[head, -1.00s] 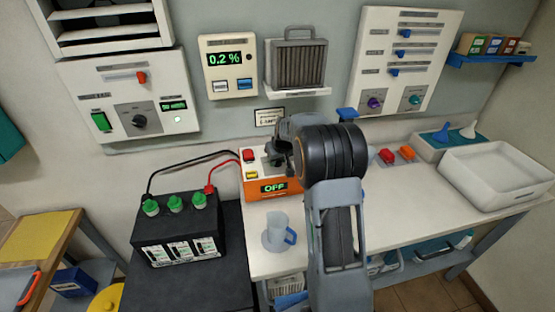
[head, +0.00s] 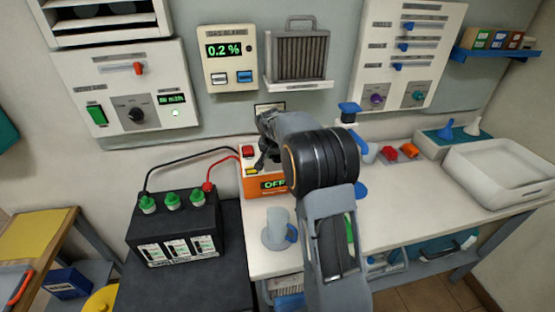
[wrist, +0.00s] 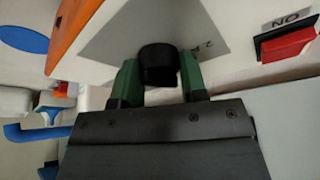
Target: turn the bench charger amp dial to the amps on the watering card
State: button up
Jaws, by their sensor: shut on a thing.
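The bench charger (head: 262,187) is an orange and white box on the bench, with a green "OFF" display. Its black dial (wrist: 158,66) shows in the wrist view on a grey plate, with a partly hidden mark beside it. My gripper (wrist: 158,84) has its green fingers shut on the dial, one on each side. In the head view my arm hides the dial and the fingertips. The charger's red switch (wrist: 288,44), beside the word "ON", also shows in the head view (head: 248,151). A card (head: 268,107) on the wall behind is mostly hidden by my arm.
A black battery (head: 176,225) with green caps stands left of the bench, with red and black leads to the charger. A clear jug (head: 277,228) stands in front of the charger. A white tray (head: 505,175) is at right.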

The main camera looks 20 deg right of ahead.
jog(key=m+g+h+b, duration=0.1)
jog(key=m, duration=0.2)
jog(key=shift+f, duration=0.1)
jog(key=shift+w+m+g+b, duration=0.1)
jog(key=shift+m+g+b, duration=0.45)
jog(key=shift+m, duration=1.45)
jog(key=o, duration=0.9)
jog(key=shift+r, duration=0.2)
jog(key=v, duration=1.3)
jog(key=shift+a+r, duration=0.25)
jog(key=shift+a, duration=0.1)
